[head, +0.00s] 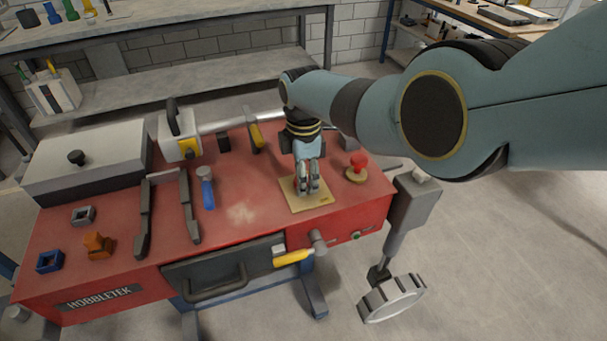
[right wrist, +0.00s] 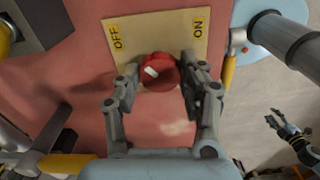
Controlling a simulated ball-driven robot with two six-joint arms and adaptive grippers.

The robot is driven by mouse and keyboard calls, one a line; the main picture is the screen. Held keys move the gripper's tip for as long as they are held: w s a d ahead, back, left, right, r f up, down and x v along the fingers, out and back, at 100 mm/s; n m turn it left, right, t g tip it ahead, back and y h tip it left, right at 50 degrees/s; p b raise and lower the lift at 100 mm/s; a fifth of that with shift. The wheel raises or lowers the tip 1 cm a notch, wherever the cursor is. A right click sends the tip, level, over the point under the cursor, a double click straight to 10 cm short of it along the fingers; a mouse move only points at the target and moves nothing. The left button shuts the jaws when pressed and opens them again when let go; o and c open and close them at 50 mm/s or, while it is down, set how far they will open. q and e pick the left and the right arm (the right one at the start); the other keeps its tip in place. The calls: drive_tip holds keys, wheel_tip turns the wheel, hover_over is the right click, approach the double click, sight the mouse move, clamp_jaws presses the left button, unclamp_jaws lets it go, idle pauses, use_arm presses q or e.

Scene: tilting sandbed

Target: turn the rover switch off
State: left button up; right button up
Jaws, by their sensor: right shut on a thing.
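The rover switch is a round red knob (right wrist: 158,68) with a white mark, on a tan plate (right wrist: 165,32) labelled OFF and ON. In the right wrist view the mark sits on the knob's left, toward the OFF side; its exact angle is hard to tell. My right gripper (right wrist: 158,90) is shut on the knob, one finger on each side. In the head view the right gripper (head: 308,190) comes down onto the plate (head: 322,201) and hides most of the knob. My left gripper (right wrist: 279,118) shows small in the right wrist view, apart from the bench, with its fingers spread.
The plate lies on a red bench top (head: 240,180). A red mushroom button (head: 358,160) stands close right of the gripper. A blue-handled tool (head: 207,190), dark rails (head: 188,205) and a grey lidded box (head: 90,160) lie left. A yellow handle (head: 293,257) juts from the front.

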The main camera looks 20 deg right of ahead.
drive_tip(key=shift+n, duration=0.5)
drive_tip(key=o, duration=1.2)
drive_tip(key=shift+c, duration=0.2)
drive_tip(key=shift+r, duration=0.1)
wheel_tip(320, 180, up, 12)
